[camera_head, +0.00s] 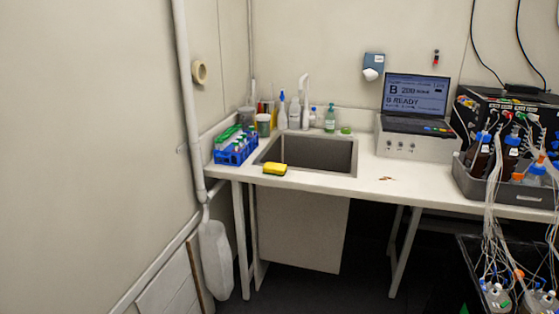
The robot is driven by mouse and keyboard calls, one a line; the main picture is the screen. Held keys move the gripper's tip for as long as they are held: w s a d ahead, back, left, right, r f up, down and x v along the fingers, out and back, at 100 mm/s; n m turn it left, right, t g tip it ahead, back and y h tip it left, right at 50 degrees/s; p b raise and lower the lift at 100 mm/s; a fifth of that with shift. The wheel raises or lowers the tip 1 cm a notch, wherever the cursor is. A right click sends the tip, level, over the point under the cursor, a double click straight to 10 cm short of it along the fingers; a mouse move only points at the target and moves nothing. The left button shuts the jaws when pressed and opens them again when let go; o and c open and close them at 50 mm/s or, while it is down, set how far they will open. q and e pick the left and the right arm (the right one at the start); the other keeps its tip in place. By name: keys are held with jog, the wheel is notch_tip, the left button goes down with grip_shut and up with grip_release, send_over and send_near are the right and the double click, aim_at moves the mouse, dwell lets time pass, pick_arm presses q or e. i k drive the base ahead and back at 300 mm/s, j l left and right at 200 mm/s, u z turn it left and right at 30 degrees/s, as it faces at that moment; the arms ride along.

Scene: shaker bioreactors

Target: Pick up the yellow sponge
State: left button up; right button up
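The yellow sponge (275,168) has a dark green layer on its lower side. It lies at the front left edge of the sink (310,153), on the front rim of the white counter (400,180). Neither of my grippers shows in the head view, and nothing touches the sponge.
A blue rack (236,152) with tubes stands left of the sink. Several bottles (294,112) and a white tap (305,100) stand behind it. A laptop (415,103) sits on a white box to the right. A grey tray (500,188) with bottles and tubing is further right.

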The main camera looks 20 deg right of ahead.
aim_at(274, 169)
jog(key=i+z, duration=0.45)
jog(key=i+j+z, duration=0.1)
jog(key=i+z, duration=0.35)
jog(key=i, duration=0.2)
